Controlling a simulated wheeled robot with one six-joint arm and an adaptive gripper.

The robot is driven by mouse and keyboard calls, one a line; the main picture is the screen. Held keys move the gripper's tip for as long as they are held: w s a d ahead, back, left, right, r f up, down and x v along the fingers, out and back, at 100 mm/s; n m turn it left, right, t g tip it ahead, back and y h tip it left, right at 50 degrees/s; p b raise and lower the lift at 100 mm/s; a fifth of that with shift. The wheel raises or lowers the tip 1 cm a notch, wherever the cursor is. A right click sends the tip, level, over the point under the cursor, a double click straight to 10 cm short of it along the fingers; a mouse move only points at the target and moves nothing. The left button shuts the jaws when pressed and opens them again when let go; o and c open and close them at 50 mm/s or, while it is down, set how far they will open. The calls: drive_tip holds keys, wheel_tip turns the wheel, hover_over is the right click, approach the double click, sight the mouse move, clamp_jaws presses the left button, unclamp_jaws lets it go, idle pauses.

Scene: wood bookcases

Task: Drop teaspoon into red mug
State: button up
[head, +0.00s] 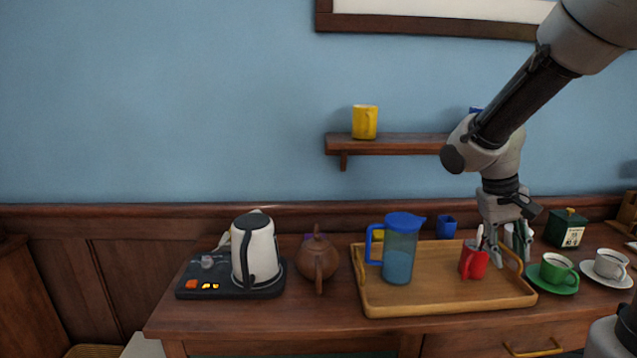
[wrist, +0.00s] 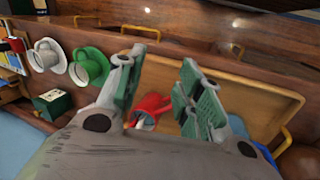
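The red mug (head: 472,262) stands upright on the right part of the wooden tray (head: 432,302). A thin pale piece (head: 480,236), which looks like the teaspoon, sticks up from the mug's mouth. In the wrist view the red mug (wrist: 152,106) shows between my fingers, with something pale at its mouth, too small to make out. My gripper (head: 512,261) points down just right of the mug, with its fingers apart. In the wrist view my gripper (wrist: 163,62) is open, and nothing shows gripped between the fingertips.
A blue-lidded pitcher (head: 400,250) stands on the tray left of the mug. A green cup (head: 556,268) and a white cup (head: 610,264) on saucers stand right of the tray. A teapot (head: 317,262) and a kettle (head: 255,250) are left. A shelf (head: 390,142) holds a yellow mug (head: 364,122).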

drive_tip(key=s+a+r+t+y, duration=0.1)
drive_tip(key=s+r+t, duration=0.1)
drive_tip(key=s+r, duration=0.2)
drive_tip(key=s+a+r+n+t+y, duration=0.1)
drive_tip(key=s+r+t+y, duration=0.1)
drive_tip(key=s+r, duration=0.3)
drive_tip(key=s, duration=0.4)
drive_tip(key=shift+s+a+r+t+y, duration=0.25)
drive_tip(key=shift+s+t+y, duration=0.05)
drive_tip(key=shift+t, duration=0.1)
idle(1.3)
